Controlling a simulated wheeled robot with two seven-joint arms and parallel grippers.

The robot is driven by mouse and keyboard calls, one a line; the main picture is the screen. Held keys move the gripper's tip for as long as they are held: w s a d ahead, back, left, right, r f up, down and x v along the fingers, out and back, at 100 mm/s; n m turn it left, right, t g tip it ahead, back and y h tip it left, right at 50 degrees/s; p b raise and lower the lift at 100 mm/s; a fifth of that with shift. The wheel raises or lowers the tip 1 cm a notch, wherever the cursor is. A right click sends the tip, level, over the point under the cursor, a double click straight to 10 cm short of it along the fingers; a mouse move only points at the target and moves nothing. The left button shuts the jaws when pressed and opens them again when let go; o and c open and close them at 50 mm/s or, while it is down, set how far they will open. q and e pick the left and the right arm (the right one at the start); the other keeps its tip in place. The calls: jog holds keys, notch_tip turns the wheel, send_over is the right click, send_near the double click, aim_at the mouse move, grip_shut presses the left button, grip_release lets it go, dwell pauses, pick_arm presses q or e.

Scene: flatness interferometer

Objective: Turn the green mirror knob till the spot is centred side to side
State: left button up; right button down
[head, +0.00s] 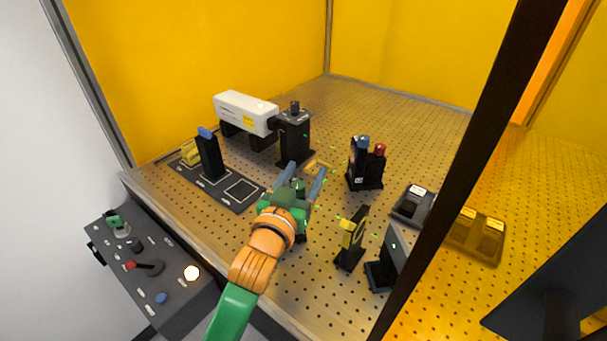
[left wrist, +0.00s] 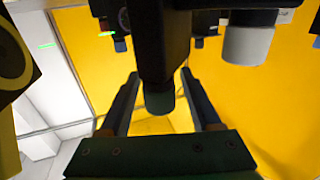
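The green knob (head: 298,185) is mostly hidden by my left gripper in the head view. In the left wrist view a dark green knob end (left wrist: 160,103) hangs from a black mount, between the fingers. My left gripper (head: 304,172) is open around it; the wrist view shows a gap on each side (left wrist: 160,95). A small dark panel (head: 398,258) at the right, partly behind the dark post, bears a small green dot; I cannot tell whether it is centred. My right gripper is not in view.
A mount with blue and red knobs (head: 363,165) stands right of the gripper. A yellow-marked black plate (head: 352,240) stands nearer. A white laser box (head: 246,112) is behind left. A control panel (head: 150,265) is at front left. A dark post (head: 450,150) crosses the right.

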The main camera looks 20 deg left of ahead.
pick_arm(q)
jog(key=s+b, duration=0.1)
jog(key=s, duration=0.6)
jog(key=shift+a, duration=0.1)
notch_tip(320, 180, up, 11)
jog(key=p, duration=1.1)
jog(key=shift+p, duration=0.3)
jog(key=shift+f, duration=0.1)
